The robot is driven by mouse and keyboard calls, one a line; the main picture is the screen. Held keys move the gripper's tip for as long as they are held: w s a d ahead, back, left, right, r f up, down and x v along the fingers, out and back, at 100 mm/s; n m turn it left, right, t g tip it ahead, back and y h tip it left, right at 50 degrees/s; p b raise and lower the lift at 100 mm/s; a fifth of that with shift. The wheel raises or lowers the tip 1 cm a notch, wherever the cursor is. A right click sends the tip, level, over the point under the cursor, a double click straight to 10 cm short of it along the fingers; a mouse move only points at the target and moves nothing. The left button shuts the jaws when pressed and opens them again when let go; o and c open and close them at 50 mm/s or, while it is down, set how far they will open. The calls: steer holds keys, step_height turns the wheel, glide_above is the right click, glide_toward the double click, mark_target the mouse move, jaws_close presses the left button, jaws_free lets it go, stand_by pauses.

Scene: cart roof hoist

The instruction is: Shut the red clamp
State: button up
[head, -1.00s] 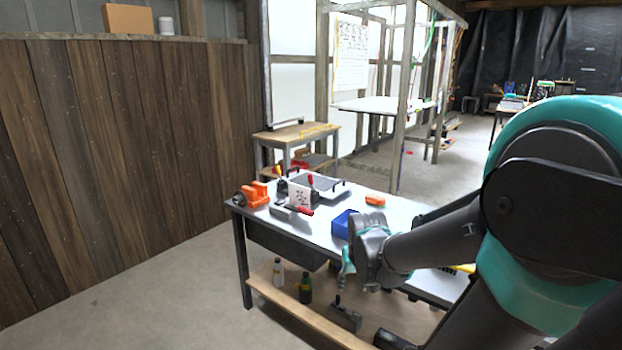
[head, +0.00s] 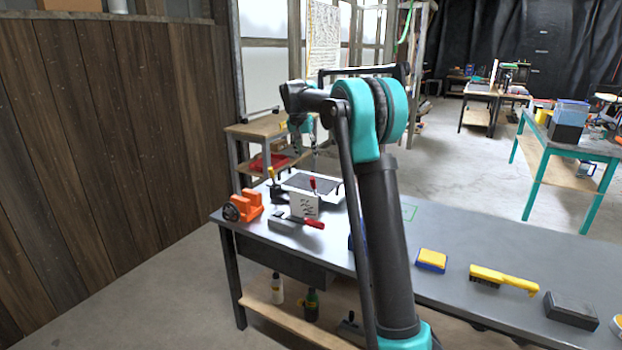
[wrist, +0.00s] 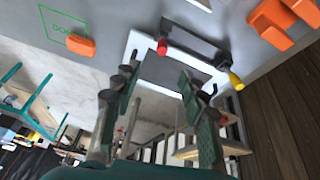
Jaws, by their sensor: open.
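The red clamp's upright red handle (head: 312,184) stands at the front of a white-framed dark panel (head: 312,186) on the bench. A yellow-handled clamp (head: 271,174) stands to its left. In the wrist view the red handle (wrist: 162,47) and the yellow handle (wrist: 236,80) sit at opposite ends of a dark bar. My gripper (head: 302,128) points down above the back of the panel. In the wrist view my gripper (wrist: 158,72) has its fingers apart with nothing between them; the red handle appears just beyond them. The red clamp's base is partly hidden.
An orange vise (head: 244,206) stands at the bench's left end. A white card (head: 304,205) and a tool with a lying red handle (head: 314,224) are in front of the panel. An orange block (wrist: 80,45) lies near a green outline. A sponge (head: 431,260) and brush (head: 502,279) lie right.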

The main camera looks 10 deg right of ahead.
glide_toward(313, 188)
steer(key=x, duration=0.2)
steer(key=w+x, duration=0.1)
steer(key=x, duration=0.4)
steer(key=shift+w+d+r, duration=0.1)
steer(key=shift+w+d, duration=0.2)
steer(key=shift+c, duration=0.6)
jaws_close()
